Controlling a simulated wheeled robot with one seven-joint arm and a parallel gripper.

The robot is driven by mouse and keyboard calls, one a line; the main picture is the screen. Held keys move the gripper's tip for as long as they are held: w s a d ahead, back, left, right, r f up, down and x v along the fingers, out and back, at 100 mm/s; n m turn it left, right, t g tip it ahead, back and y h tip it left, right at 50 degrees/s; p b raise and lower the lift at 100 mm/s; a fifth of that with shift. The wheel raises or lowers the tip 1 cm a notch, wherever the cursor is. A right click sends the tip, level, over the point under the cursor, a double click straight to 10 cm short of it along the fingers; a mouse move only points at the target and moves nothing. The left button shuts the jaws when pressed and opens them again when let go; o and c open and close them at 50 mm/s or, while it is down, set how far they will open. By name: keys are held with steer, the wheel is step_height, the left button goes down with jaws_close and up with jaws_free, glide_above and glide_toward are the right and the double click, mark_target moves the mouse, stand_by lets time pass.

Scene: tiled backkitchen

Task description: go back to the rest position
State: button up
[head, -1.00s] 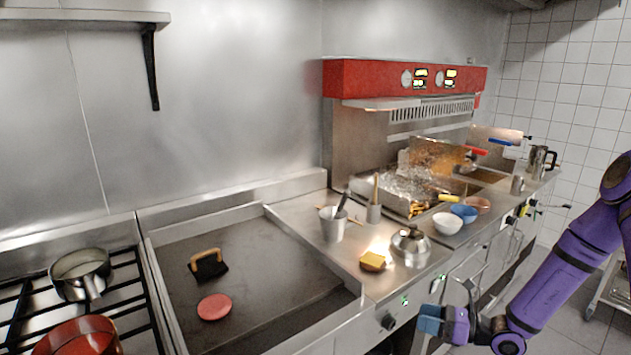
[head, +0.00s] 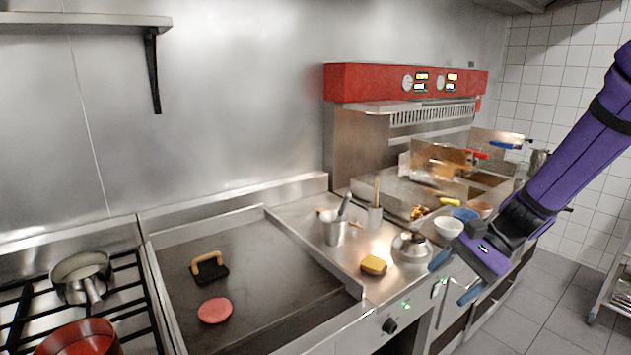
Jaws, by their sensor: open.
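My gripper (head: 454,276) is at the right of the head view, at the end of my purple arm. Its two blue-tipped fingers are spread apart with nothing between them. It hangs in front of the counter's front edge, to the right of the metal kettle-like pot (head: 411,246). The arm comes down from the upper right and hides part of the fryer end of the counter.
A griddle (head: 270,283) holds a red patty (head: 215,311) and a press with a wooden handle (head: 209,266).

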steer(key=s+d+r+n+t+h, duration=0.2)
steer(key=s+r+n+t+h, duration=0.1)
steer(key=s+r, duration=0.5)
steer(key=s+d+r+n+t+h, duration=0.3)
steer(key=s+r+n+h, duration=0.3)
steer(key=s+r, duration=0.3)
steer(key=shift+s+d+r+n+t, duration=0.15)
steer(key=shift+s+d+n+t, duration=0.15)
steer(key=shift+n, duration=0.4)
